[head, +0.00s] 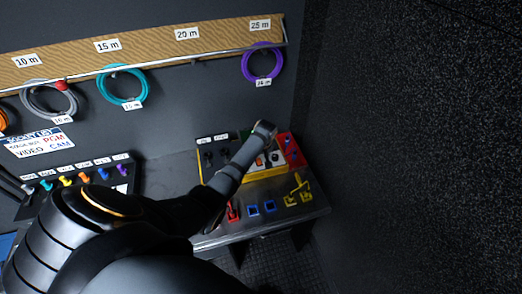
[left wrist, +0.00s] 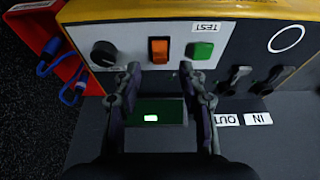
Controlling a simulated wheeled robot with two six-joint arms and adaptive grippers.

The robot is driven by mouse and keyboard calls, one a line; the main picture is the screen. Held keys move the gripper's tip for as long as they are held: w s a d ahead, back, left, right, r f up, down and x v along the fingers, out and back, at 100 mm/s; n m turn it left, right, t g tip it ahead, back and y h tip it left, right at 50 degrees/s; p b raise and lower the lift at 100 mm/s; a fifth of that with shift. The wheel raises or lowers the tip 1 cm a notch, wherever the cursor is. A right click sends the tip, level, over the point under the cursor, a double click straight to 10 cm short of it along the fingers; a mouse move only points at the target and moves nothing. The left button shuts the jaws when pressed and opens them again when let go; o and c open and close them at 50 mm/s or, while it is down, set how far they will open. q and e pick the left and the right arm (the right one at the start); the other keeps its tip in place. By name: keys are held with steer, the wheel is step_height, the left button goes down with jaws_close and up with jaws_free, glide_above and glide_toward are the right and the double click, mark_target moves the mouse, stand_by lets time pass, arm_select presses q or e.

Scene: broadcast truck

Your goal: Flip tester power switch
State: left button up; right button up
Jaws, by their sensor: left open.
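The tester (head: 266,171) is a yellow-edged box with a light panel on the bench in the head view. In the left wrist view its panel (left wrist: 180,72) carries an orange rocker switch (left wrist: 158,50), a black knob (left wrist: 103,53) and a green button (left wrist: 202,51) near a TEST label. My left gripper (head: 266,131) is over the tester; my forearm hides part of the box. In the left wrist view the gripper (left wrist: 160,76) is open and empty, its fingertips either side of the space just below the rocker. I cannot tell whether they touch the panel. My right gripper is out of view.
A small screen (left wrist: 151,117) with a lit mark lies between the fingers. Black levers (left wrist: 236,78) stand beside the panel. A red case (head: 290,149) adjoins the tester. Coloured cable coils (head: 122,87) hang behind. A dark wall (head: 420,150) closes the right side.

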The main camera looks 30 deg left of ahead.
arm_select(q)
steer(key=v, duration=0.8)
steer(key=shift+r, duration=0.1)
